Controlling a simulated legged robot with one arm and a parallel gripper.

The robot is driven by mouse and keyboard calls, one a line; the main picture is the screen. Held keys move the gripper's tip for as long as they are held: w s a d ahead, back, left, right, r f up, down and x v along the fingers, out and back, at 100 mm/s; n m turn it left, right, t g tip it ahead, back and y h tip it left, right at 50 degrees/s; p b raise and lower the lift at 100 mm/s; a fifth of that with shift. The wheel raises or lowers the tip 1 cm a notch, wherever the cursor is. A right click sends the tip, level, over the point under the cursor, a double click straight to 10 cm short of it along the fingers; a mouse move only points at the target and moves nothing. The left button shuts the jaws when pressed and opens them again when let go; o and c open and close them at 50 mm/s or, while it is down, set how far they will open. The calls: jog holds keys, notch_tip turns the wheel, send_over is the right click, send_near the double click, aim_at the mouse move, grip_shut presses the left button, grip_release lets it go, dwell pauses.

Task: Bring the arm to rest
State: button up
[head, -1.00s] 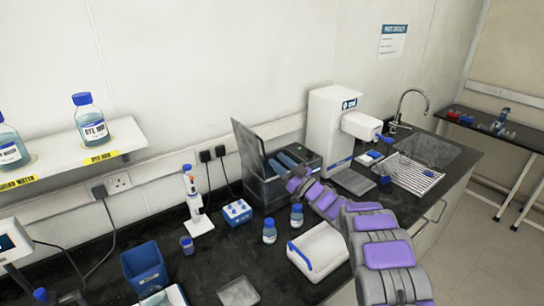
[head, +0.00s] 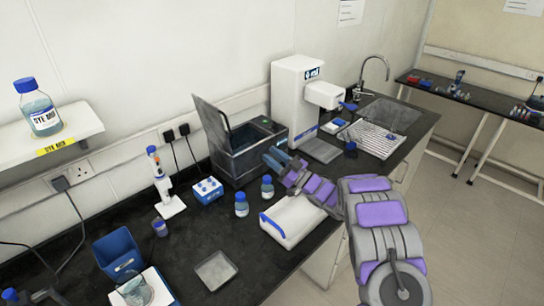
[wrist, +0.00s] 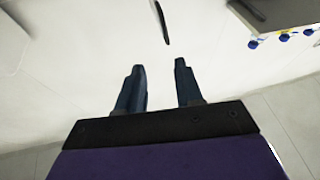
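My gripper (head: 277,157) is at the end of my grey and purple arm, which reaches in from the lower right. In the head view it appears in front of the open dark box, above the black bench. In the wrist view my gripper (wrist: 160,68) shows two dark blue fingers apart, with nothing between them. Pale surfaces fill most of that view.
The open dark box (head: 243,154), two small blue-capped bottles (head: 241,204) and a white case (head: 292,222) are near my arm. A white dispenser (head: 296,90) stands behind. A blue rack (head: 206,191) sits left. Open floor (head: 470,240) lies right.

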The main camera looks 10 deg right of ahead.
jog(key=w+d+r+m+t+h+b, duration=0.1)
jog(key=d+r+m+h, duration=0.1)
jog(key=d+m+h, duration=0.3)
jog(key=w+d+r+h, duration=0.2)
jog(key=d+h, duration=0.2)
jog(key=h, duration=0.4)
jog(key=s+d+m+g+h, duration=0.4)
jog(key=s+d+m+h, duration=0.15)
jog(key=s, duration=0.65)
jog(key=s+a+f+g, duration=0.1)
jog(key=s+a+g, duration=0.3)
jog(key=s, duration=1.2)
jog(key=s+a+f+g+y+b, duration=0.1)
jog(key=s+a+g, duration=0.3)
jog(key=s, duration=1.1)
jog(key=s+a+f+g+b, duration=0.1)
jog(key=s+a+g, duration=0.3)
jog(key=s, duration=1.2)
jog(key=shift+s+a+f+m+g+y, duration=0.2)
jog(key=shift+s+f+m+g+y, duration=0.15)
jog(key=shift+f+g, duration=0.45)
